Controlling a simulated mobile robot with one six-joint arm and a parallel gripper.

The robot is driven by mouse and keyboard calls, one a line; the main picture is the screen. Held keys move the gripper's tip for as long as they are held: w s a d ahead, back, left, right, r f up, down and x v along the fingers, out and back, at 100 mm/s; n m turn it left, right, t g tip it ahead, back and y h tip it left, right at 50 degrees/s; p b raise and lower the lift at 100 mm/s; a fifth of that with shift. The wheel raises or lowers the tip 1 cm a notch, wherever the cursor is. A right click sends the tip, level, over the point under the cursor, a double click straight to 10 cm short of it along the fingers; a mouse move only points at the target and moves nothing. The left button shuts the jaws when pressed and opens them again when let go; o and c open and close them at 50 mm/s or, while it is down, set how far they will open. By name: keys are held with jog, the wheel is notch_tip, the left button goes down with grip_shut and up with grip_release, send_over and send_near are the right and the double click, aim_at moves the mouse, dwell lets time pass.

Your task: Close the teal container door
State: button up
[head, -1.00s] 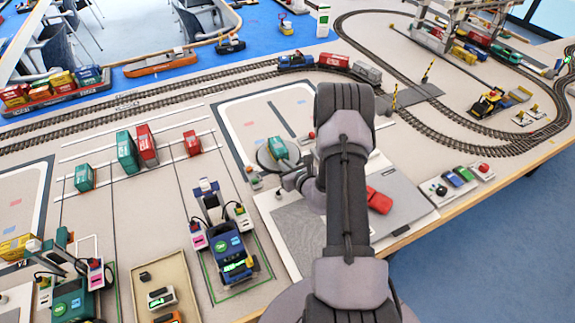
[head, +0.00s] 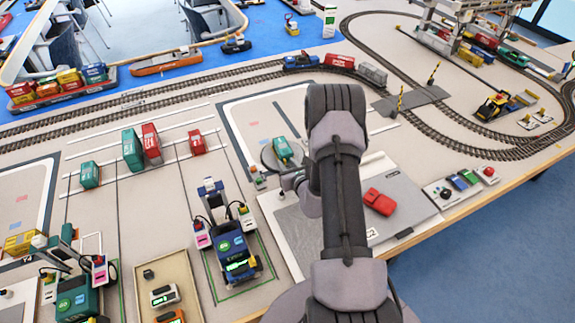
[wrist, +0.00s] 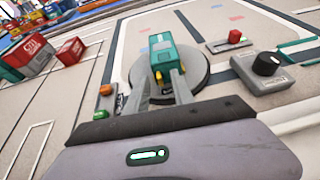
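A teal block-shaped thing with a yellow part at its near end sits on a round grey turntable. It shows in the head view (head: 282,149) and the wrist view (wrist: 164,46); I cannot make out a door on it. Another teal container (head: 132,151) stands beside a red one at the left, with a smaller teal container (head: 90,175) further left. My gripper (wrist: 155,90) is open, its two grey fingers apart on either side of the yellow part in the wrist picture. Contact cannot be told. In the head view my arm hides much of the gripper.
A control box with a black knob (wrist: 266,63) and a red button box (wrist: 232,39) stand right of the turntable in the wrist view. A blue vehicle (head: 230,246) stands near the front. A red car (head: 379,202) lies on a grey panel. Rail tracks (head: 215,82) run behind.

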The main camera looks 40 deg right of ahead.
jog(key=p+v, duration=0.3)
jog(key=v, duration=1.4)
jog(key=shift+s+r, duration=0.15)
jog(key=shift+s, duration=0.05)
jog(key=shift+a, duration=0.1)
